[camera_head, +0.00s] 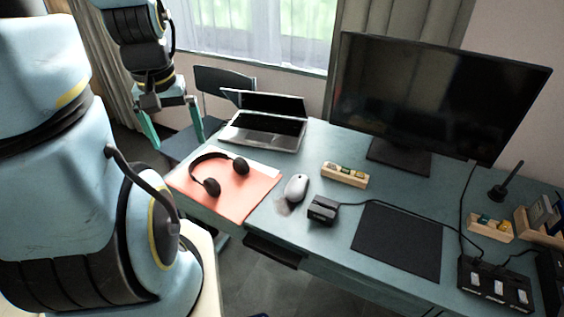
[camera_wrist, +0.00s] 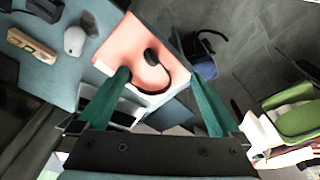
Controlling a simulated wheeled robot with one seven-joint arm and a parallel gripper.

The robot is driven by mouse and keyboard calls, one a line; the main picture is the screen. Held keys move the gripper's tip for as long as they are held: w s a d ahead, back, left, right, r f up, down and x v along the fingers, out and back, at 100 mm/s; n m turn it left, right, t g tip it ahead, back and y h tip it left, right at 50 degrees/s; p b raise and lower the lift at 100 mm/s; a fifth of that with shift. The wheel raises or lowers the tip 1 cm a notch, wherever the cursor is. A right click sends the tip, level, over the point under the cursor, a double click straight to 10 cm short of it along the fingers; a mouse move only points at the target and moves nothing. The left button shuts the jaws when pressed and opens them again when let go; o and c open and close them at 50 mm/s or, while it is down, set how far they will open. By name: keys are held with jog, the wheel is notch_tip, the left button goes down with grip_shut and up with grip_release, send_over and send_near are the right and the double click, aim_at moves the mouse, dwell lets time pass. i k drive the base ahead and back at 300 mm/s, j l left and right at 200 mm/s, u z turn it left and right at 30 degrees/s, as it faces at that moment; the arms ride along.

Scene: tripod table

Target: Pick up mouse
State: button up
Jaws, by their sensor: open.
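The mouse (camera_head: 296,187) is light grey and lies on the teal desk (camera_head: 320,255), just right of the orange mat. In the wrist view the mouse (camera_wrist: 74,40) shows at the upper left, outside the span of my fingers. My gripper (camera_head: 168,122) is up at the left in the head view, beyond the desk's left end and well away from the mouse. Its two green fingers (camera_wrist: 163,90) are spread apart with nothing held between them.
Black headphones (camera_head: 212,185) lie on the orange mat (camera_head: 245,205), left of the mouse. A small black device (camera_head: 322,209) and a wooden block holder (camera_head: 345,174) sit close right of it. A laptop (camera_head: 265,125), monitor (camera_head: 430,95) and chair (camera_head: 190,140) stand behind.

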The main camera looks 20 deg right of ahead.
aim_at(295, 190)
jog(key=k+u, duration=0.1)
jog(key=u, duration=0.25)
jog(key=k+l+u, duration=0.1)
jog(key=u, duration=0.25)
jog(key=k+u, duration=0.1)
jog(key=u, duration=0.25)
jog(key=k+j+u, duration=0.1)
jog(key=k+u, duration=0.2)
jog(key=k, duration=0.3)
jog(key=k+j+u, duration=0.2)
jog(key=k+u, duration=0.15)
jog(key=k, duration=0.2)
jog(key=k+l, duration=0.2)
jog(key=k, duration=0.1)
